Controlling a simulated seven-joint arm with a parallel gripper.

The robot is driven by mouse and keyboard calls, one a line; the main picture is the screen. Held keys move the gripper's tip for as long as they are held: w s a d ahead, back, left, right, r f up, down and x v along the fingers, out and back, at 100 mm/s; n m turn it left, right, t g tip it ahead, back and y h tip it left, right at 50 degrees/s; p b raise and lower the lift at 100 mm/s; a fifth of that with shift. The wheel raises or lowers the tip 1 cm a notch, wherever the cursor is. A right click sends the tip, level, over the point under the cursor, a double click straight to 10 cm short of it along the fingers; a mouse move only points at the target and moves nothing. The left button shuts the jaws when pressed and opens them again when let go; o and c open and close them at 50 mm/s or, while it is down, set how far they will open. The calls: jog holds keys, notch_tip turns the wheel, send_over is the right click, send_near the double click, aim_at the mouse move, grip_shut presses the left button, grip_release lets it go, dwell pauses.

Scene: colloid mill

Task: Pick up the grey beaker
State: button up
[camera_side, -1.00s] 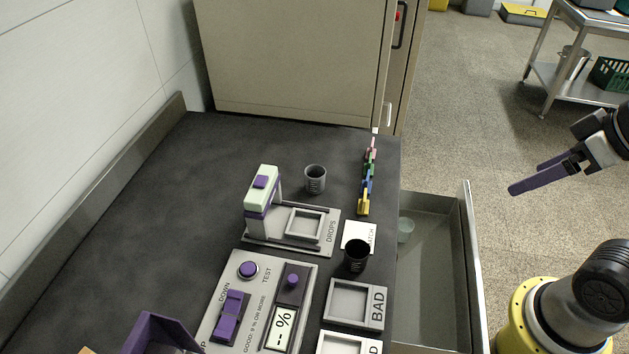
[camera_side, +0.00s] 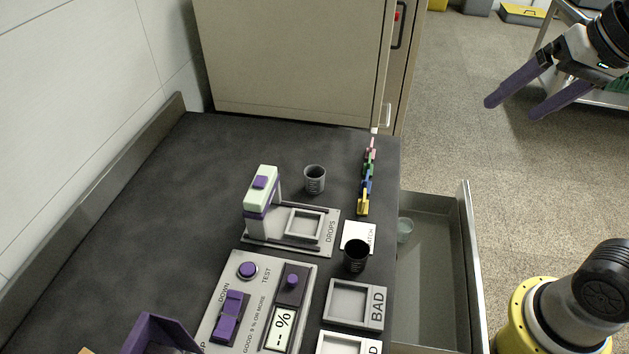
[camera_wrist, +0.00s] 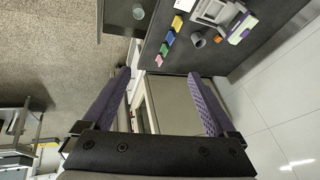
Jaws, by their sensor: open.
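The grey beaker (camera_side: 315,180) stands upright on the dark bench top, behind the DROPS plate. It also shows small in the wrist view (camera_wrist: 198,40), beyond my fingers. My gripper (camera_side: 511,108) is open and empty, with purple fingers. It is in the air at the upper right of the side view, over the floor and well away from the beaker. The wrist view shows the two fingers (camera_wrist: 160,98) spread apart with nothing between them.
A black cup (camera_side: 356,256) stands near the bench edge. Coloured clips (camera_side: 366,180) line the right side of the bench. An open drawer (camera_side: 435,270) holds a clear beaker (camera_side: 405,229). A dispenser (camera_side: 262,195) stands left of the grey beaker. A tall cabinet (camera_side: 290,60) is behind.

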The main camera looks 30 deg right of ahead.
jog(key=w+a+r+m, duration=0.2)
jog(key=w+r+m, duration=0.1)
jog(key=w, duration=0.6)
jog(key=m+g, duration=0.2)
jog(key=g, duration=0.4)
send_over(315, 179)
jog(key=w+d, duration=0.1)
jog(key=w, duration=0.2)
notch_tip(315, 179, down, 24)
notch_tip(315, 179, down, 8)
jog(key=shift+s+d+r, duration=0.1)
jog(key=shift+s+d, duration=0.05)
jog(key=f, duration=0.4)
jog(key=shift+s+f, duration=0.2)
jog(key=shift+s, duration=0.2)
jog(key=shift+f, duration=0.7)
